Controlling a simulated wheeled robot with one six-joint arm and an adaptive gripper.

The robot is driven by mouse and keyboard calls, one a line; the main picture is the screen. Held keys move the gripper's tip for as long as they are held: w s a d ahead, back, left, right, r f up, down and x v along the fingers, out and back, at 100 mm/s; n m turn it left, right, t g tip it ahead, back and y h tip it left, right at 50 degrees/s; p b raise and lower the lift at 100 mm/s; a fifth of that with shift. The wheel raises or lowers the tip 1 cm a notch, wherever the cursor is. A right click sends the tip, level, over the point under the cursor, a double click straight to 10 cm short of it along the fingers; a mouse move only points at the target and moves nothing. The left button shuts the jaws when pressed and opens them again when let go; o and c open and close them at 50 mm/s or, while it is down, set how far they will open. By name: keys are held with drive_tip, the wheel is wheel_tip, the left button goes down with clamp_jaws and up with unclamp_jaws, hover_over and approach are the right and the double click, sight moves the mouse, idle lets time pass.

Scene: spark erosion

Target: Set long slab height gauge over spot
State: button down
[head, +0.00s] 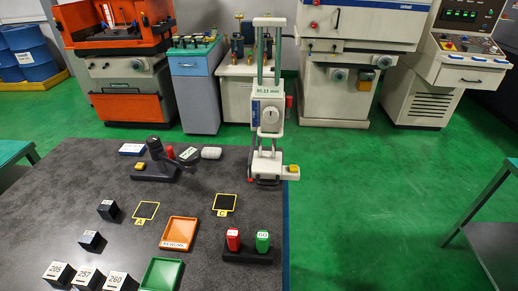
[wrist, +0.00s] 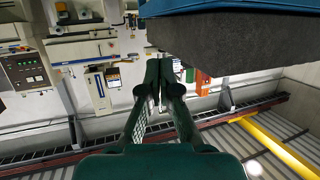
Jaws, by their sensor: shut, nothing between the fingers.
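Two dark squares outlined in yellow lie on the table: spot A (head: 145,210) and spot C (head: 225,203). I cannot tell which slab is the long one. My gripper (wrist: 160,76) shows only in the wrist view, its green fingers shut together and empty, below and beside a thick dark slab-like edge (wrist: 235,50).
An orange REWORK tray (head: 179,233) and a green tray (head: 162,274) lie mid-table. A black stand (head: 247,254) holds red and green pieces at front right. A black indicator stand (head: 155,165) is behind.

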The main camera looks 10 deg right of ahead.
drive_tip(key=w+d+m, duration=0.3)
drive_tip(key=w+m, duration=0.8)
drive_tip(key=w, duration=1.3)
drive_tip(key=w+r+y, duration=0.4)
drive_tip(key=w+r, duration=0.3)
drive_tip(key=r, duration=0.3)
drive_tip(key=w+d+r+m+t+y, duration=0.1)
drive_tip(key=w+r+y, duration=0.3)
drive_tip(key=w+r, duration=0.4)
wheel_tip(320, 180, up, 3)
drive_tip(key=shift+f+m, duration=0.1)
drive_tip(key=shift+m, duration=0.2)
